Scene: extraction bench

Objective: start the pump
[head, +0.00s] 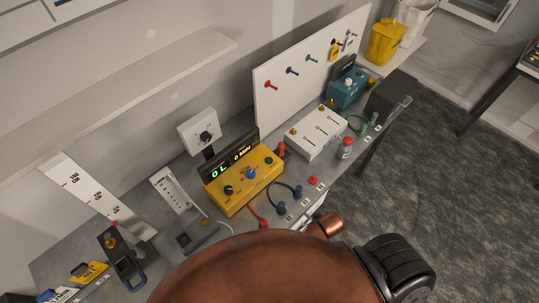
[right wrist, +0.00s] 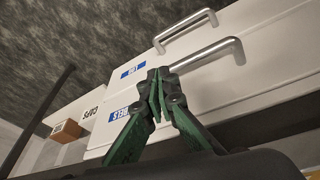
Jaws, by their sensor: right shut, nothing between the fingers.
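A yellow pump unit (head: 243,186) stands mid-bench in the head view. A black display on top of it shows green "0 L" and yellow "0 MIN" readouts. Its front carries a blue knob (head: 251,173) and dark knobs. My right gripper (right wrist: 157,85) shows in the right wrist view, with green and black fingers shut and empty. Its tips appear near a metal drawer handle (right wrist: 206,54) on a white drawer front; I cannot tell whether they touch. In the head view my own arm covers the lower middle and hides this gripper. My left gripper is not in view.
Right of the pump stand a white box (head: 316,132), a red-and-white bottle (head: 345,148) and a teal device (head: 346,89). Cables with blue plugs lie in front. A pegboard (head: 310,65) and a shelf (head: 130,88) border the back. A small brown box (right wrist: 66,131) lies left in the wrist view.

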